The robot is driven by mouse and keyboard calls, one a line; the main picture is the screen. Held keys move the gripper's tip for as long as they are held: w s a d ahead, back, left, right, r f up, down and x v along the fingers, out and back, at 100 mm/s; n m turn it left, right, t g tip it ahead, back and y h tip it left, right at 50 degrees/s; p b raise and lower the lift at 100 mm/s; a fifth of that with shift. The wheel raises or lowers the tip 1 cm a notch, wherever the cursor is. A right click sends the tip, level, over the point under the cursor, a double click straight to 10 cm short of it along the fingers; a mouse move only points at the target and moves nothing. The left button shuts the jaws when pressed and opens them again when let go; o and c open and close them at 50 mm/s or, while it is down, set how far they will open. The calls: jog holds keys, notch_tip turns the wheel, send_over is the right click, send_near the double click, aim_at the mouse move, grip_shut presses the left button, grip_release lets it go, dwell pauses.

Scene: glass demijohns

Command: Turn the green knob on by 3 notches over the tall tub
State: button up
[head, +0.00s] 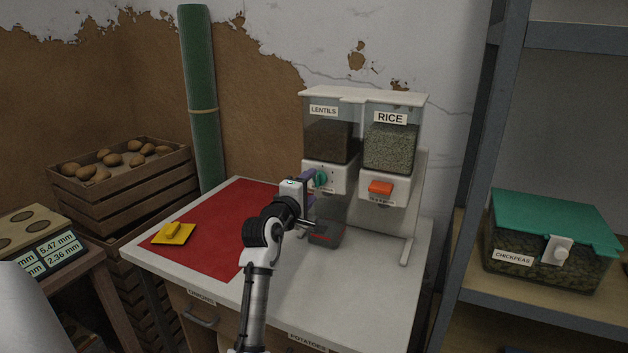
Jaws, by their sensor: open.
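The green knob (321,178) is on the front of the left dispenser, below the bin labelled LENTILS (328,138). My gripper (312,182) is right at the knob, its jaws open; the arm hides part of it, and I cannot tell whether it touches the knob. A dark grey tub (326,235) stands on the table below the knob and shows a red line. My arm hides part of its left side. What is inside it is too small to tell.
The RICE dispenser (390,145) with an orange knob (381,188) is just right. A red mat (215,225) and a yellow item (173,233) lie at left. The table's right part is clear. A shelf holds a CHICKPEAS box (548,245).

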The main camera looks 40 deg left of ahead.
aim_at(319, 178)
jog(key=shift+x, duration=1.45)
jog(key=c, duration=1)
